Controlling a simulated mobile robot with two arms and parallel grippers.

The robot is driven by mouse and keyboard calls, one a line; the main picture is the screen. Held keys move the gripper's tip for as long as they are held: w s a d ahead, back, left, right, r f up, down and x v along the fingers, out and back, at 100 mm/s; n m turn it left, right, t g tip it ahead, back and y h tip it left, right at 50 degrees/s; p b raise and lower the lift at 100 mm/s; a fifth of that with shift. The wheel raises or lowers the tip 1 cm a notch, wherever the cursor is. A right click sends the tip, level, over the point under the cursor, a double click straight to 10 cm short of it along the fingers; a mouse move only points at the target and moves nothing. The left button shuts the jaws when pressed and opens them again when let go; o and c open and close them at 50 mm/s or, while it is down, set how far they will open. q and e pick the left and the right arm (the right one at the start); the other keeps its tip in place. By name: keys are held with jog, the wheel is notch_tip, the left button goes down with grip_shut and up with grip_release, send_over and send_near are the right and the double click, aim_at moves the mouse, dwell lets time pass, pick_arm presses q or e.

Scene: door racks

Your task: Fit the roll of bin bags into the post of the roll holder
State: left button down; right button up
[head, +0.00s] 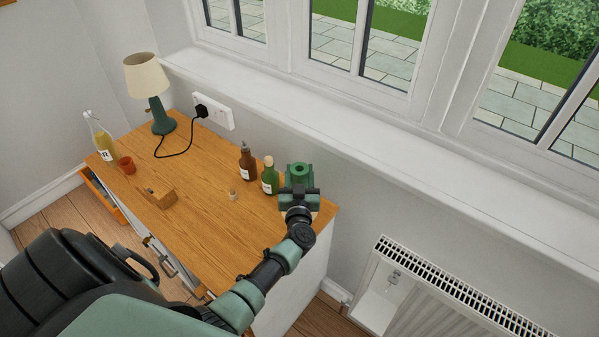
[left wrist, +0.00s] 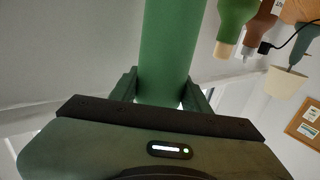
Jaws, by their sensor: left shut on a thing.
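The roll of bin bags (head: 300,171) is a green cylinder with a dark hole in its top end, at the far right end of the wooden cabinet top in the head view. My left gripper (head: 298,198) is shut on it. In the left wrist view the roll (left wrist: 168,50) stands between the two fingers (left wrist: 165,92) and runs out of the top of the picture. I cannot tell whether its lower end touches the cabinet top. I cannot make out the roll holder or its post for sure. My right gripper is not in view.
A green bottle (head: 269,176) and a brown bottle (head: 247,162) stand just left of the roll. A radiator (head: 440,300) is at lower right.

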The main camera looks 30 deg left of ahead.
pick_arm(q)
jog(key=shift+f+b, duration=1.4)
jog(key=shift+f, duration=0.5)
jog(key=c, duration=0.6)
grip_release()
jog(key=shift+v, duration=3.85)
